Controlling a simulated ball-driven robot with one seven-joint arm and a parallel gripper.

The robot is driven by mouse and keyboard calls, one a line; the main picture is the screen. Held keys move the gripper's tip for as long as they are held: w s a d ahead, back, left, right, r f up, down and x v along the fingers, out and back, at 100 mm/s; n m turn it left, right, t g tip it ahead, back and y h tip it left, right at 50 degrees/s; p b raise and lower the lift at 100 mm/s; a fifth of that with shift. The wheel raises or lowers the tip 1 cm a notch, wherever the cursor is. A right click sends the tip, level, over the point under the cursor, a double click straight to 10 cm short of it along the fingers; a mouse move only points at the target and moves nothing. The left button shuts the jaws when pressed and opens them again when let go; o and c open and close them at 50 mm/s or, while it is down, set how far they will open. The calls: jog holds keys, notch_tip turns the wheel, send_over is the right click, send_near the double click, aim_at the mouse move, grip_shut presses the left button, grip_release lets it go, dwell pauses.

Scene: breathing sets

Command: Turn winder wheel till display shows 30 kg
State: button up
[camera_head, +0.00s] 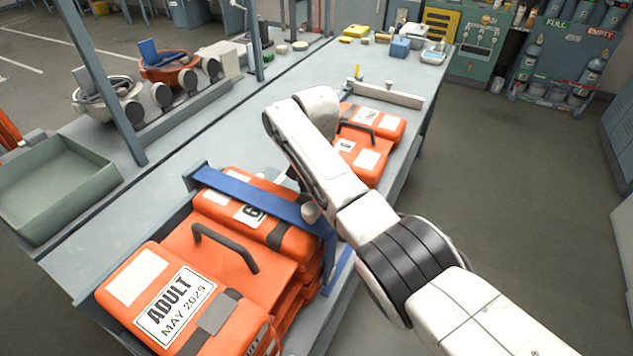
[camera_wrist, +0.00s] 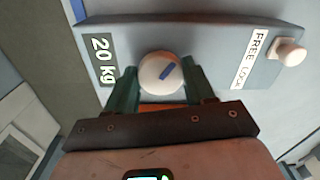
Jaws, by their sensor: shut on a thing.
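The winder wheel (camera_wrist: 152,70) is a pale round knob with a blue mark on its face, on a grey box (camera_wrist: 210,42) in the wrist view. My gripper (camera_wrist: 160,84) has its dark green fingers on both sides of the wheel and is shut on it. The display (camera_wrist: 102,60) to the left of the wheel reads "20 kg", turned sideways. In the head view my arm hides the gripper. A blue strap (camera_head: 245,196) runs over orange cases (camera_head: 235,262) there, one labelled "ADULT MAY 2029".
A pale lock knob (camera_wrist: 290,52) sits beside a "FREE LOCK" label (camera_wrist: 248,58). More orange cases (camera_head: 362,155) lie behind my arm on the grey bench (camera_head: 150,200). A green-grey tray (camera_head: 50,190) is at left. The floor right of the bench is clear.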

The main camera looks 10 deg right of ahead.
jog(key=m, duration=0.5)
jog(key=shift+w+a+r+m, duration=0.1)
jog(key=shift+w+m, duration=0.05)
jog(key=shift+m, duration=0.15)
dwell(0.5)
jog(key=o, duration=1)
jog(key=shift+o, duration=0.2)
notch_tip(320, 180, up, 11)
jog(key=shift+b, duration=0.35)
jog(key=shift+f, duration=0.2)
